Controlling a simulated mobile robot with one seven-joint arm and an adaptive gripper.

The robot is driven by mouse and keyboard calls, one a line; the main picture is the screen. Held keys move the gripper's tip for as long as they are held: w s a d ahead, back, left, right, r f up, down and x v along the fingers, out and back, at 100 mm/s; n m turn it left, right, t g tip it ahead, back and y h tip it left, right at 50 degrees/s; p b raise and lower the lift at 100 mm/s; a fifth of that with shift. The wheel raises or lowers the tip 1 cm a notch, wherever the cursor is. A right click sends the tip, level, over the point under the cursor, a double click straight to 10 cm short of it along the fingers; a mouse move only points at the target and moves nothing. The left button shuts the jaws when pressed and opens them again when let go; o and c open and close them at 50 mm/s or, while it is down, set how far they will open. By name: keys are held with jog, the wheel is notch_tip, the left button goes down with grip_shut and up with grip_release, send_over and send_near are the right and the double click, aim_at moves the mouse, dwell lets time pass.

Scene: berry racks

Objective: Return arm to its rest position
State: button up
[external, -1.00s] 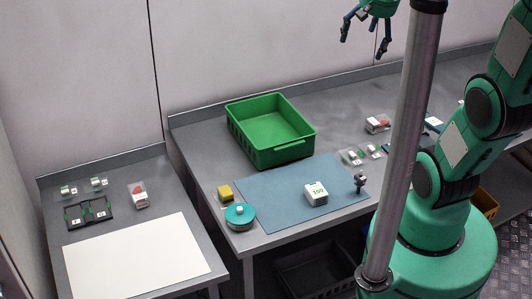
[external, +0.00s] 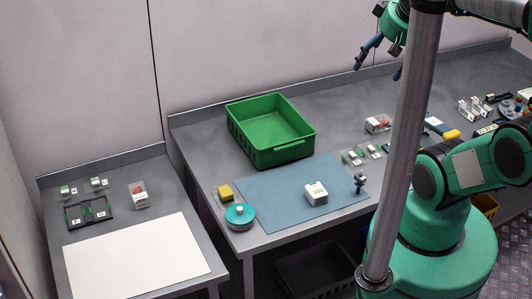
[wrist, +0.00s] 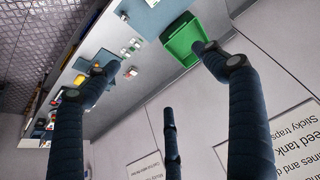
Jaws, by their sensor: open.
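My gripper (external: 380,58) is open and empty, raised well above the back of the right-hand bench in the external view, partly hidden by the grey pole. In the wrist view its dark fingers (wrist: 160,95) are spread wide with nothing between them. The benches lie beyond the fingers, with the green crate (wrist: 180,42) near the right fingertip in the picture but far below it. My arm's upper links reach across the top right of the external view.
An empty green crate (external: 270,155), a blue mat (external: 270,195) with a white block (external: 316,193), a teal round tub (external: 240,215) and a yellow sponge (external: 226,192) are on the right-hand bench (external: 205,150). A white sheet (external: 135,260) lies on the left bench. A grey pole (external: 405,150) stands in front.

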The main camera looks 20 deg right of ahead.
notch_tip(320, 180, down, 14)
jog(key=b, duration=1.4)
jog(key=shift+f+b, duration=0.25)
jog(key=shift+b, duration=0.05)
